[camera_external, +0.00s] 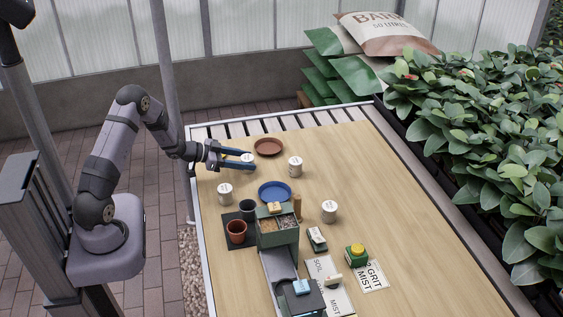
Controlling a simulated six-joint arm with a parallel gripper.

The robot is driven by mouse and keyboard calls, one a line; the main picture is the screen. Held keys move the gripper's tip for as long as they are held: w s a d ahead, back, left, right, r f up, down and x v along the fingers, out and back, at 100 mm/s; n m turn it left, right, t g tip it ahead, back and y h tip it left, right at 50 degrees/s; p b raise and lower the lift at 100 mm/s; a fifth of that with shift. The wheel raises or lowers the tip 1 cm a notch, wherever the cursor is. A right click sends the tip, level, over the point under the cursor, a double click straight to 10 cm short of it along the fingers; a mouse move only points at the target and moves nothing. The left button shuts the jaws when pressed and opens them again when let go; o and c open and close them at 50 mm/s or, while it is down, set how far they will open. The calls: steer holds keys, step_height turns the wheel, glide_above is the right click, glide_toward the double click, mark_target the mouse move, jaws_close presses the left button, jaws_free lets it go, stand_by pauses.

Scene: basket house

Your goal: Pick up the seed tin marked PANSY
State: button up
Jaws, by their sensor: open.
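Several white seed tins with dark print stand on the table; the print is too small to read, so I cannot tell which is marked PANSY. One tin (248,157) is at my gripper (246,161), partly hidden by the fingers. My gripper is open, with its blue-tipped fingers on either side of this tin as seen from here; I cannot tell whether they touch it. Another tin (295,167) stands to the right, one (225,194) nearer the left edge, and one (329,211) right of the green box.
A brown saucer (268,147) lies behind the gripper, and a blue plate (274,191) in front. Pots (236,232), a green divided box (278,238), a yellow-topped item (356,254) and printed cards (373,277) fill the near part. The table's (400,190) right side is clear.

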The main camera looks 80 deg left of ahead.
mark_target(257, 168)
steer(key=shift+w, duration=0.1)
steer(key=shift+p+x, duration=0.45)
steer(key=shift+x, duration=2.05)
steer(key=shift+d, duration=0.15)
steer(key=c, duration=0.8)
